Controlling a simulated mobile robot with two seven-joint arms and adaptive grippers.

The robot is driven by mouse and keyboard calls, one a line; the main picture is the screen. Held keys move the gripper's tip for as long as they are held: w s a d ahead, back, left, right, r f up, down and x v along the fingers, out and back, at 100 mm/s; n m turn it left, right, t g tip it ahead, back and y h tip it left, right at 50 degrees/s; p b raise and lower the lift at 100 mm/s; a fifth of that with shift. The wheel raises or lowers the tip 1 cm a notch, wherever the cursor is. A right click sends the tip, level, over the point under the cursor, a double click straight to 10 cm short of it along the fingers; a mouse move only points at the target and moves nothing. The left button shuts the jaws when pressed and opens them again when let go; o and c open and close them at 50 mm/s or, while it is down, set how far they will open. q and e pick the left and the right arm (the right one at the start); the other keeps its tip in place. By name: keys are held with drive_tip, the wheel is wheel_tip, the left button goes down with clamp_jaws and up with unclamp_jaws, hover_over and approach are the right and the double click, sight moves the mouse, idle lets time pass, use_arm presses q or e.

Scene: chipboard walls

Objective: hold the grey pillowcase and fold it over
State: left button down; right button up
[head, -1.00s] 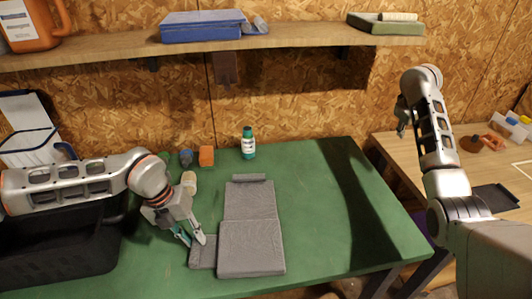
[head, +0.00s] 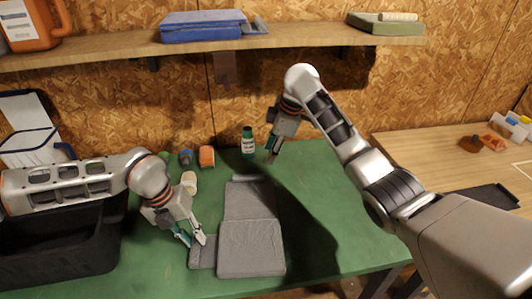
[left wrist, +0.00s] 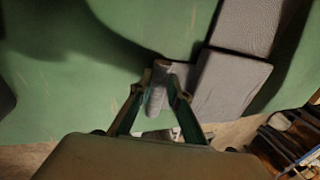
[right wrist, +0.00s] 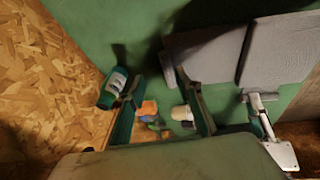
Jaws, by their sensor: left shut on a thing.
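The grey pillowcase (head: 250,247) lies on the green table, partly folded, with a thicker near part, a flat far part and a small flap at its left. My left gripper (head: 197,240) is shut on that left flap; the left wrist view shows the grey cloth (left wrist: 158,92) between its fingertips. My right gripper (head: 270,157) is above the far end of the pillowcase, close to the green bottle. Its fingers stand apart with nothing between them in the right wrist view (right wrist: 160,82). The pillowcase also shows there (right wrist: 285,50).
A green bottle (head: 248,142) stands at the table's back edge. An orange block (head: 207,157), a blue item (head: 185,158) and a cream-topped bottle (head: 190,182) stand left of the pillowcase. A black crate (head: 60,252) is at the left. The table's right side is clear.

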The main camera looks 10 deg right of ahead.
sight(256, 175)
drive_tip(key=shift+s+a+x, duration=0.2)
drive_tip(key=shift+a+x, duration=0.05)
drive_tip(key=shift+x, duration=1.45)
drive_tip(key=shift+s+a+x, duration=0.15)
drive_tip(key=shift+a+x, duration=0.15)
drive_tip(key=shift+x, duration=1.35)
drive_tip(key=shift+s+a+x, duration=0.2)
drive_tip(key=shift+a+x, duration=0.05)
drive_tip(key=shift+x, duration=1.45)
drive_tip(key=shift+w+a+f, duration=0.1)
drive_tip(key=shift+a+f, duration=0.05)
drive_tip(key=shift+f, duration=0.25)
drive_tip(key=c, duration=0.9)
